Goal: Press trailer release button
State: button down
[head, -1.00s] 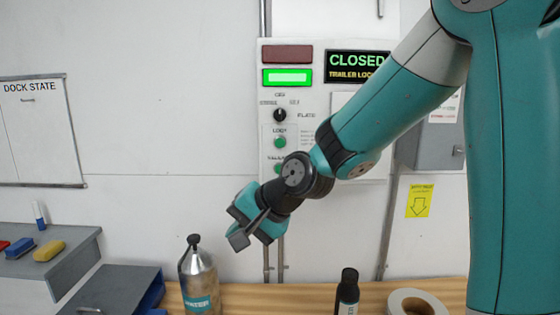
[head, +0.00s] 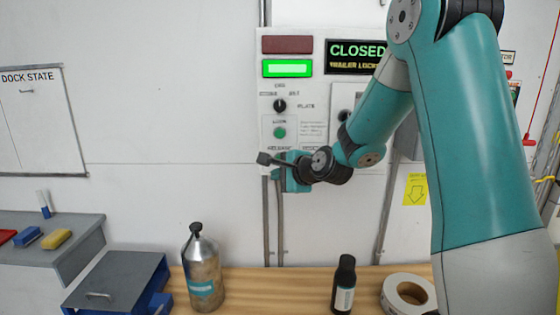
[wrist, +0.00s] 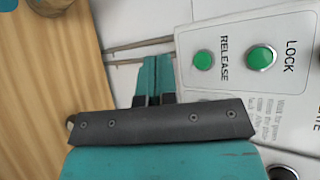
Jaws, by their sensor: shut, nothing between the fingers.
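The control panel (head: 309,128) is on the white wall, with a lit green lamp (head: 287,68) below a dark red one. In the wrist view, the round green RELEASE button (wrist: 203,61) sits beside the green LOCK button (wrist: 261,57). LOCK also shows in the head view (head: 279,133); the RELEASE button there is hidden behind my gripper (head: 287,172). My gripper (wrist: 154,72) is shut and empty. In the wrist view its fingertips lie left of the RELEASE button, not over it. I cannot tell their distance from the panel.
A display (head: 357,57) reads CLOSED, with a trailer lock line below. A dark selector knob (head: 280,106) is above LOCK. A metal bottle (head: 203,272), a black bottle (head: 344,284) and a tape roll (head: 407,295) stand on the wooden bench below. Conduits (head: 274,225) run down beneath the panel.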

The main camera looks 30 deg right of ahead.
jog(key=w+d+p, duration=0.1)
jog(key=w+d, duration=0.3)
jog(key=w, duration=0.2)
jog(key=shift+w+d, duration=0.25)
jog(key=shift+w, duration=0.05)
jog(key=shift+w, duration=0.1)
dwell(1.8)
jog(key=shift+w+d, duration=0.25)
jog(key=shift+w+d+p, duration=0.2)
jog(key=shift+w+p, duration=0.1)
jog(key=shift+p, duration=0.05)
dwell(0.8)
jog(key=shift+s+a, duration=0.45)
jog(key=shift+s, duration=0.25)
jog(key=shift+s+a+b, duration=0.35)
jog(key=shift+s+a, duration=0.35)
jog(key=shift+s, duration=0.35)
jog(key=shift+s+a+b, duration=0.3)
jog(key=shift+s+a, duration=0.4)
jog(key=shift+s, duration=0.3)
